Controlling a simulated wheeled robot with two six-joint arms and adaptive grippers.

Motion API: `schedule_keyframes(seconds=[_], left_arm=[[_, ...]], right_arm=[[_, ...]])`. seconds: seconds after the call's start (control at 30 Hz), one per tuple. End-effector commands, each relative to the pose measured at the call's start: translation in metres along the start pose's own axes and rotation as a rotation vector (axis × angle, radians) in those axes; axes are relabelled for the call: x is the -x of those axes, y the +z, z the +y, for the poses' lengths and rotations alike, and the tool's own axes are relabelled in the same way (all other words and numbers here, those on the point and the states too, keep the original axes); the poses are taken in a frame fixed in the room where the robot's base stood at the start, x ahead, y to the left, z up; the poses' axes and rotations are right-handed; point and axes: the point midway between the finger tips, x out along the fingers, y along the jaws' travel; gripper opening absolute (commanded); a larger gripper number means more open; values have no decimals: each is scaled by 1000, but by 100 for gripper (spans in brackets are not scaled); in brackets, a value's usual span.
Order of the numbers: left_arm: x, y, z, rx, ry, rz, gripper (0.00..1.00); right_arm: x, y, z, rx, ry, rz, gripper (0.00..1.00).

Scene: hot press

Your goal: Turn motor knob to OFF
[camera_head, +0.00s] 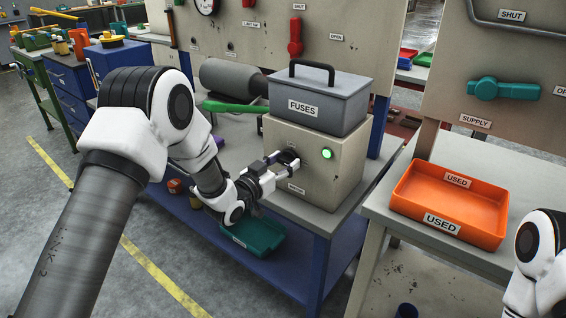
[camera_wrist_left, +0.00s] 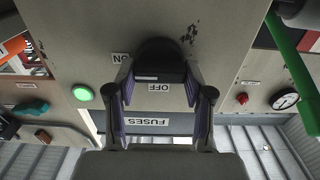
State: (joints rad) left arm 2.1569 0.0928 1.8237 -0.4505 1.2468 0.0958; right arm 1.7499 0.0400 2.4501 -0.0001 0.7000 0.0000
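The dark motor knob (camera_head: 288,157) is on the front of a beige box (camera_head: 347,166), below the grey FUSES box. My left gripper (camera_head: 284,163) is at the knob, with a finger on either side of it. In the left wrist view the knob (camera_wrist_left: 160,58) fills most of the gap between the two fingers. Whether both fingers press on it is unclear. That view is upside down and shows the ON label (camera_wrist_left: 120,58) and OFF label (camera_wrist_left: 159,87) by the knob. A green lamp (camera_head: 327,154) beside the knob is lit. My right gripper is out of view.
The FUSES box (camera_head: 318,99) with a black handle stands on the beige box. A grey cylinder (camera_head: 232,77) and green lever (camera_head: 234,107) are behind my left arm. An orange USED tray (camera_head: 449,200) is on the right table. A teal tray (camera_head: 252,236) sits low under the gripper.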

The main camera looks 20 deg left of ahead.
Motion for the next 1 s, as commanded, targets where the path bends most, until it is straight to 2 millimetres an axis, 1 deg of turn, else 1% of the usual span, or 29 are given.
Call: schedule_keyframes(seconds=[0.37, 0.57, 0.77, 1.0], left_arm=[[0, -2, -1, 19, -1, 5, 17], [0, -3, -1, 92, -1, 5, 17], [0, -4, -2, 230, -1, 6, 17], [0, -3, -3, 450, -1, 7, 17]], right_arm=[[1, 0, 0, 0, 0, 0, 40], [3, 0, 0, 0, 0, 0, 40], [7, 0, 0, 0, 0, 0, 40], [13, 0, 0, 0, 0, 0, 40]])
